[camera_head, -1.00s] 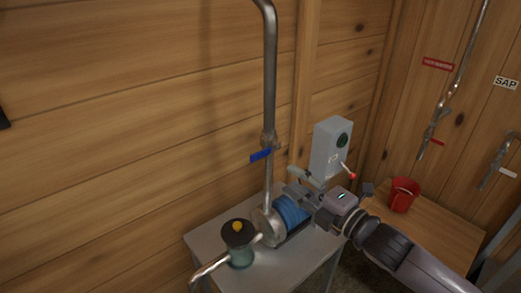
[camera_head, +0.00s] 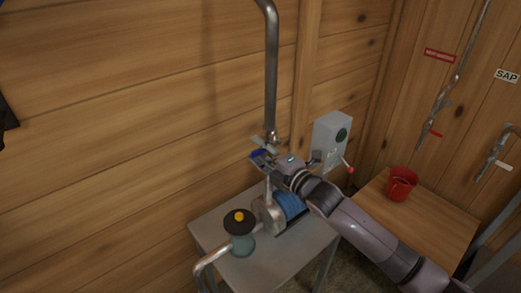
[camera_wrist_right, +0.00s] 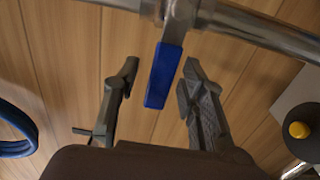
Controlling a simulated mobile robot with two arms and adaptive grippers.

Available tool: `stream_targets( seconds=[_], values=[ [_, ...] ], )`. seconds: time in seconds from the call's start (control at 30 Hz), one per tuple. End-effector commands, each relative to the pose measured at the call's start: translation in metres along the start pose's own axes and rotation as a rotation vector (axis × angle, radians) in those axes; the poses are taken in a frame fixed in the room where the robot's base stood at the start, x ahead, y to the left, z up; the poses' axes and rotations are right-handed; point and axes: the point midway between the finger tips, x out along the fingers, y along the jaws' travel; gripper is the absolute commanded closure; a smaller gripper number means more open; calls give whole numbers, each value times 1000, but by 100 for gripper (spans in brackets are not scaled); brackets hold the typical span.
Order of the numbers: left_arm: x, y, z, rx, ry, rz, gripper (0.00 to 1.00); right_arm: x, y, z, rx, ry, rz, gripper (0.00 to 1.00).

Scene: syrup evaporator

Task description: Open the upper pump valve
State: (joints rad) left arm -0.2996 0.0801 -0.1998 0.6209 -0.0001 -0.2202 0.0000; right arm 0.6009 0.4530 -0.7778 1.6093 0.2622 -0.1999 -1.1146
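The upper pump valve has a blue handle (camera_wrist_right: 163,77) on the steel vertical pipe (camera_head: 271,75). In the right wrist view the handle hangs between the two fingers of my right gripper (camera_wrist_right: 156,85), with a gap on both sides. The gripper is open. In the head view my right gripper (camera_head: 262,155) is at the valve on the pipe and covers part of the handle. The pump (camera_head: 288,207), with its blue motor, stands below on the grey table. My left gripper does not show; only a dark piece shows at the left edge.
The grey table (camera_head: 222,215) carries the pump and a dark-topped canister with a yellow knob (camera_head: 239,216). A grey switch box (camera_head: 330,139) with a red-tipped lever is on the wall to the right. A red bucket (camera_head: 401,184) stands on a wooden table (camera_head: 440,222).

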Motion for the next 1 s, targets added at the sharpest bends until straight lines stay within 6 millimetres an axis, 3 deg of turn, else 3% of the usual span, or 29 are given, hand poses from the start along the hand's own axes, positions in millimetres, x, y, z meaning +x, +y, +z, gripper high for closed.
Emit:
stream_targets(
  seconds=[0.1, 0.67, 1.0],
  values=[
    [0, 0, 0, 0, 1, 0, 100, 0, 0, 0, 0, 0, 0, 63],
    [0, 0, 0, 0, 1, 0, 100, -1, 0, 0, 0, 0, 0, 100],
    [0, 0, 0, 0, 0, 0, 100, -1, 0, 0, 0, 0, -1, 100]
  ],
)
